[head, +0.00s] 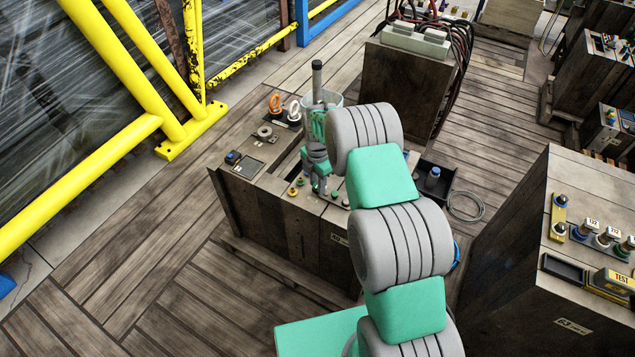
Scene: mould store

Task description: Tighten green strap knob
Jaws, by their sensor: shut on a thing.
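My gripper (320,187) points down at the front part of the wooden console's top (273,178), in the middle of the head view. It is small here and partly covered by my own wrist. Its jaws are shut on what appears to be the green strap knob, which the jaws mostly hide. I cannot tell how far the knob is turned. Small knobs stand along the console's front edge, a yellow one (292,192) to the left of my gripper.
A clear vessel with a dark rod (317,78) stands behind my wrist. Orange and white rings (275,103) lie at the console's back left. A black open box (436,180) is to the right. Another cabinet (520,235) stands at the right; yellow rails (110,152) are at the left.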

